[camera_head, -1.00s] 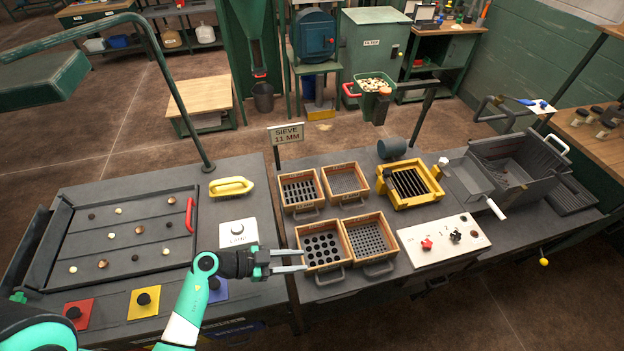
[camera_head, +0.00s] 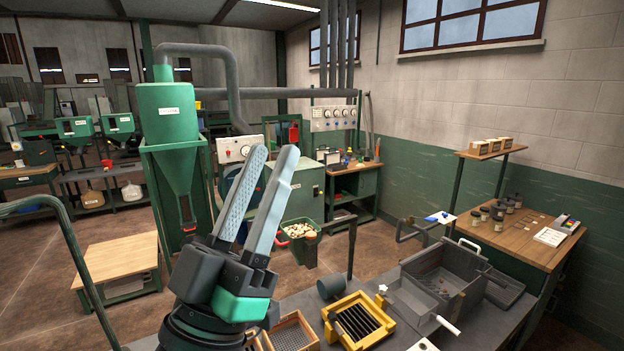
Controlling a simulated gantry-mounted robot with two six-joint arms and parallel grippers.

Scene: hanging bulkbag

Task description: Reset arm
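My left gripper (camera_head: 270,155) is large in the middle of the head view. Its two grey fingers point up and stand apart, with nothing between them. It is raised in front of the workbench (camera_head: 307,298) and touches nothing that I can see. It hides part of the background and the bench's left part. My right gripper is not in view.
On the bench are a yellow sieve frame (camera_head: 357,320), wooden-framed sieves (camera_head: 290,333), a dark cylinder (camera_head: 331,287) and a grey metal box (camera_head: 447,270). A green tub of pale pieces (camera_head: 299,231) stands behind. A wooden side table (camera_head: 522,226) stands right.

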